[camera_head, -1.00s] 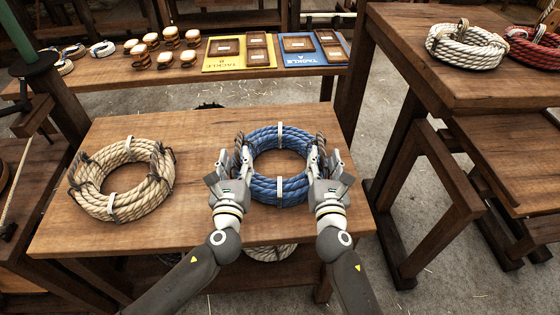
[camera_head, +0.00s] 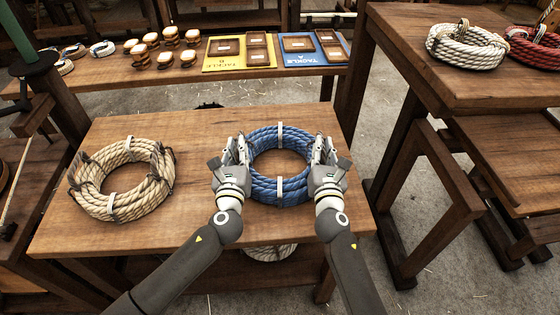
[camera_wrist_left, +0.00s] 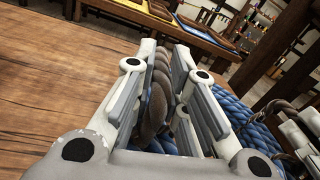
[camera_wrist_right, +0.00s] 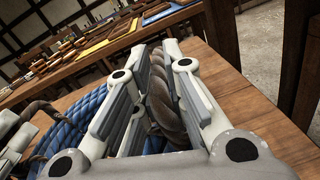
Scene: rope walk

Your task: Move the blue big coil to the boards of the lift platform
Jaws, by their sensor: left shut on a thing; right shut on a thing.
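The blue big coil (camera_head: 279,190) lies flat on the wooden table (camera_head: 205,225), bound with pale bands. My left gripper (camera_head: 238,152) is at its left side, shut on a brown rope handle (camera_wrist_left: 158,100) of the coil. My right gripper (camera_head: 321,152) is at its right side, shut on the other brown rope handle (camera_wrist_right: 164,105). Blue rope also shows beside the fingers in the left wrist view (camera_wrist_left: 245,125) and in the right wrist view (camera_wrist_right: 75,125). The lift platform cannot be made out in these views.
A tan coil (camera_head: 112,203) lies on the same table to the left. A higher table (camera_head: 450,85) at the right bears a white coil (camera_head: 466,48) and a red coil (camera_head: 535,48). A back bench (camera_head: 120,75) holds yellow and blue trays and small items. Floor shows between the tables.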

